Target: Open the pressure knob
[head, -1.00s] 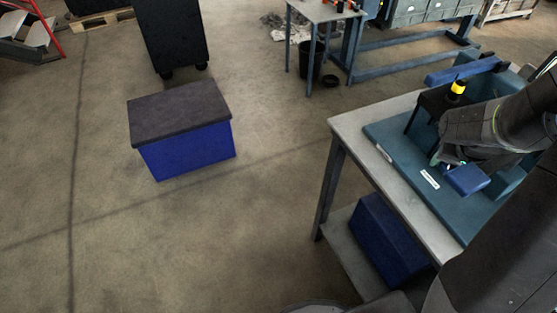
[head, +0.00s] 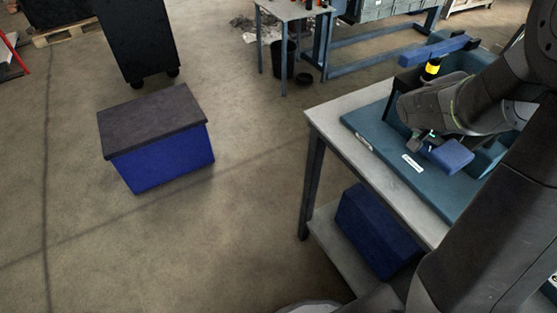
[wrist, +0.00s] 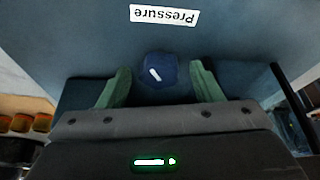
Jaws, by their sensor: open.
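The pressure knob (wrist: 157,70) is a dark blue, faceted knob with a white mark on its face. It sits on the blue-teal panel (wrist: 90,30), near a white label (wrist: 164,15) reading "Pressure", upside down in the wrist view. My gripper (wrist: 161,75) is open, with one green finger on each side of the knob. Gaps show between the fingers and the knob in this view; the depth between them is hard to tell. In the head view my gripper (head: 420,140) is low over the panel, and the knob cannot be made out there.
The panel lies on a grey table (head: 335,113) at the right. A blue block (head: 450,155) is beside my gripper, and a yellow-and-black part (head: 431,68) stands behind. A blue bin (head: 375,230) sits on the lower shelf. A blue box (head: 160,155) stands on open floor.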

